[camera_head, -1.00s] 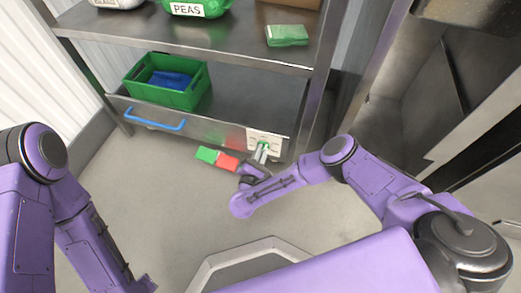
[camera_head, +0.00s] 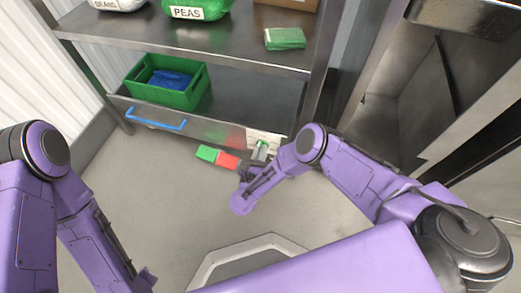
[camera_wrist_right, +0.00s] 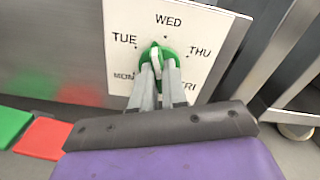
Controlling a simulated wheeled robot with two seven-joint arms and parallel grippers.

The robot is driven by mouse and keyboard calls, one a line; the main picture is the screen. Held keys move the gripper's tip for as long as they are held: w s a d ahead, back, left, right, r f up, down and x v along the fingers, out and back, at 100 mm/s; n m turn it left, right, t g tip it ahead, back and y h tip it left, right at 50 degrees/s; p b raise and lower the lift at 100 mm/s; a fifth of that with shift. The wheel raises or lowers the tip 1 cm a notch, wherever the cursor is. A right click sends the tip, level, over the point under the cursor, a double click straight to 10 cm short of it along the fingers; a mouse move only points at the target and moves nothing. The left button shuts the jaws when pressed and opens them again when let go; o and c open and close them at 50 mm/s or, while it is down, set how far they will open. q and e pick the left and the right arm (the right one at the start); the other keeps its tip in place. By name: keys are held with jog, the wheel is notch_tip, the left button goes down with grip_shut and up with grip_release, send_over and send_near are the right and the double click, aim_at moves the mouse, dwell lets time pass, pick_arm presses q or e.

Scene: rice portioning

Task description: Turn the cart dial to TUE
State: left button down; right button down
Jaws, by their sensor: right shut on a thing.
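The cart dial is a green knob (camera_wrist_right: 146,54) with a pale pointer bar, on a white plate (camera_wrist_right: 192,22) marked MON, TUE, WED, THU and FRI. The bar points up and slightly left, near WED; I cannot tell its exact setting. My right gripper (camera_wrist_right: 158,76) is shut on the knob, its fingers hiding the lower part. In the head view the plate (camera_head: 271,137) is at the right end of the cart's lower front, with my right gripper (camera_head: 260,153) against it. My left gripper (camera_head: 146,279) is at the bottom left, away from the cart; its jaws are unclear.
The steel cart (camera_head: 226,132) has a blue handle (camera_head: 156,120) and a green crate (camera_head: 190,99) with blue contents. Peas (camera_head: 196,9) and a green pack (camera_head: 285,39) are on the shelf above. Floor to the left is clear.

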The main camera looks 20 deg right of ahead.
jog(key=shift+s+d+n+p, duration=0.1)
jog(key=shift+n+p, duration=0.15)
jog(key=shift+n, duration=1.6)
jog(key=shift+s+d+n+p, duration=0.1)
jog(key=shift+n+p, duration=0.1)
jog(key=shift+n, duration=1.65)
jog(key=c, duration=1.2)
grip_release()
jog(key=shift+o, duration=0.2)
